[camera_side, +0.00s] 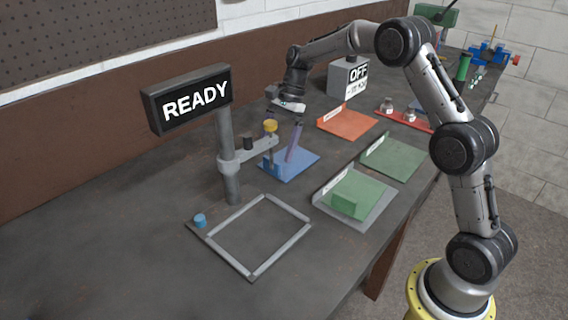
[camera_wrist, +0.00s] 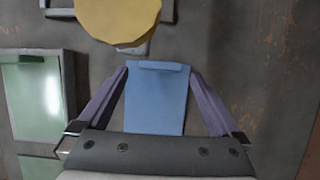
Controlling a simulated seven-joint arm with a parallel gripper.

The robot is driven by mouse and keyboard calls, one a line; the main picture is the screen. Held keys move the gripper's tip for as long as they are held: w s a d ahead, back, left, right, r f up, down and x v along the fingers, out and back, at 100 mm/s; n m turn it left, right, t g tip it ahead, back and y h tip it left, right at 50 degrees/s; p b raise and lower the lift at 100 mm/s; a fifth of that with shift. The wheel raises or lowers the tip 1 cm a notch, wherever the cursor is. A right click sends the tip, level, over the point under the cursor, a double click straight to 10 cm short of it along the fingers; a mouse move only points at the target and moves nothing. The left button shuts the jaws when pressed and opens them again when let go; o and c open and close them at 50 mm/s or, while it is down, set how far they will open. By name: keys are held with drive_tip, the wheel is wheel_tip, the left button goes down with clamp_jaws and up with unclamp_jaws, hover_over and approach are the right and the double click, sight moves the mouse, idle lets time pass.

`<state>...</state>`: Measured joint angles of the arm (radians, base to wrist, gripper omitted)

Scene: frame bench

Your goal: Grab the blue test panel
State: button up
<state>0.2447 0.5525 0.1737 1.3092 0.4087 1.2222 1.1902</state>
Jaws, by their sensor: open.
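The blue test panel (camera_side: 289,173) lies on the dark bench, below the sign's side arm, in the side view. In the wrist view the blue panel (camera_wrist: 156,106) is in the middle, with a raised lip along its far edge. My gripper (camera_side: 291,158) points down over the panel, its purple fingers apart. In the wrist view my gripper (camera_wrist: 158,70) is open, with one finger on each side of the panel and nothing held. I cannot tell whether the fingers touch the panel.
A post carries a READY sign (camera_side: 190,98) and a side arm with a yellow knob (camera_side: 270,126), close beside my gripper; the knob (camera_wrist: 118,18) looms in the wrist view. Green panels (camera_side: 391,158), an orange panel (camera_side: 346,123) and a square frame (camera_side: 217,249) lie around.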

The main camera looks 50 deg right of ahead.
drive_tip(key=x, duration=0.4)
drive_tip(key=shift+s+a+f, duration=0.1)
drive_tip(key=shift+a+f, duration=0.2)
drive_tip(key=shift+a, duration=0.1)
drive_tip(key=shift+r, duration=0.1)
clamp_jaws()
